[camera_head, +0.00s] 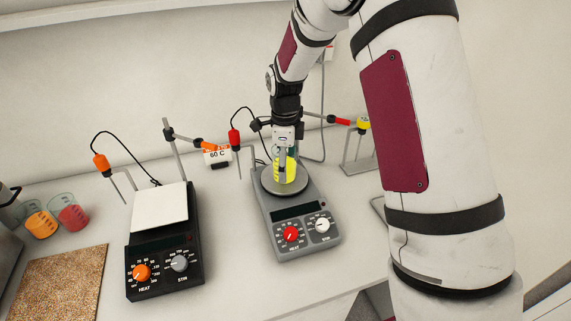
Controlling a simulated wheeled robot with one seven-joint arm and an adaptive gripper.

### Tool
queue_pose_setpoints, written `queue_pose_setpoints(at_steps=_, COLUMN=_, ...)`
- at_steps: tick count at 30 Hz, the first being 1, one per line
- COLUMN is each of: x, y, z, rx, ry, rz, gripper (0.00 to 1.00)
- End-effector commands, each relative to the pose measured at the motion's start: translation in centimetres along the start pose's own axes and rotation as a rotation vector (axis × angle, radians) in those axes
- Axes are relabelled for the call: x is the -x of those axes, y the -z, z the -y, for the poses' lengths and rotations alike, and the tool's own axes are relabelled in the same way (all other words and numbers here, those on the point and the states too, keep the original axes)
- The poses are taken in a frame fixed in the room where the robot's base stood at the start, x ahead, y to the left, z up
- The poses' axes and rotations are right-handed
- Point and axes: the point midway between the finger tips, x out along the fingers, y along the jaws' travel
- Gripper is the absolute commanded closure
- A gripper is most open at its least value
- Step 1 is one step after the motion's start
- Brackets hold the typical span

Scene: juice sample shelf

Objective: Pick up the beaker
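A beaker with yellow liquid (290,171) stands on the round plate of the grey hotplate (310,243), right of the picture's middle. My gripper (284,165) points down from above and overlaps the beaker in this view. One finger shows in front of the yellow liquid; the other finger is hidden or too small to make out. I cannot tell whether the fingers touch the beaker or how far apart they are.
A black hotplate with a white top (160,207) stands to the left. A probe with a red cap (234,137) and stand rods rise close around my gripper.

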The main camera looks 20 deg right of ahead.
Motion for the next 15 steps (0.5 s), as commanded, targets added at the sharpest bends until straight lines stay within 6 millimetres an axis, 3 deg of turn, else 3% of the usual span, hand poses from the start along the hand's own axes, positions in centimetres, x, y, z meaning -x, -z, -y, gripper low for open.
queue_pose_setpoints(at_steps=10, x=-0.94, y=-0.03, z=0.04, rx=0.001, ry=0.001, rz=0.0, gripper=0.21)
queue_pose_setpoints(at_steps=15, x=-0.92, y=-0.03, z=0.04, rx=0.001, ry=0.001, rz=0.0, gripper=0.59)
